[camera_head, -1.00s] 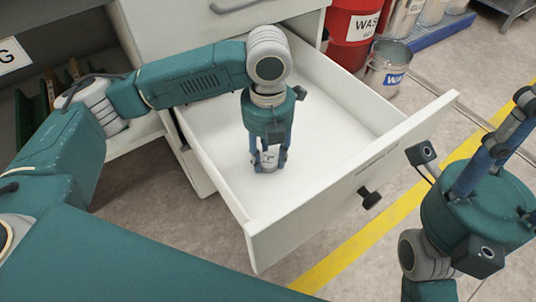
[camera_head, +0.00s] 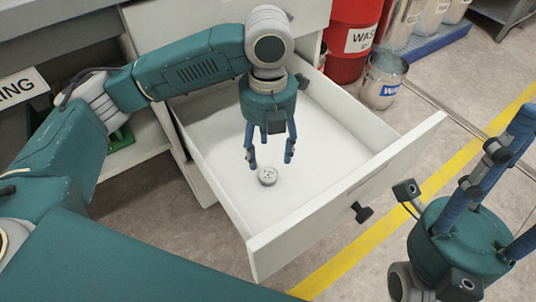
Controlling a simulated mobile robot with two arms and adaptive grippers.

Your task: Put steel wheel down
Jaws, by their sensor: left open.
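The steel wheel (camera_head: 267,176) is a small round grey piece lying on the white floor of the open drawer (camera_head: 340,211). My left gripper (camera_head: 270,162) is over the drawer, pointing down, with its blue fingers spread and empty. Its fingertips are just behind and above the wheel, apart from it as far as I can see. My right gripper (camera_head: 515,190) is at the right edge, outside the drawer, pointing upward. Its fingers are spread apart and hold nothing visible; part of it is cut off by the frame.
The drawer's raised walls and front panel with a black knob (camera_head: 362,212) surround the wheel. A red waste drum (camera_head: 350,45) and a metal bucket (camera_head: 382,82) stand behind on the right. A yellow line (camera_head: 375,232) crosses the floor. Most of the drawer's inside is clear.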

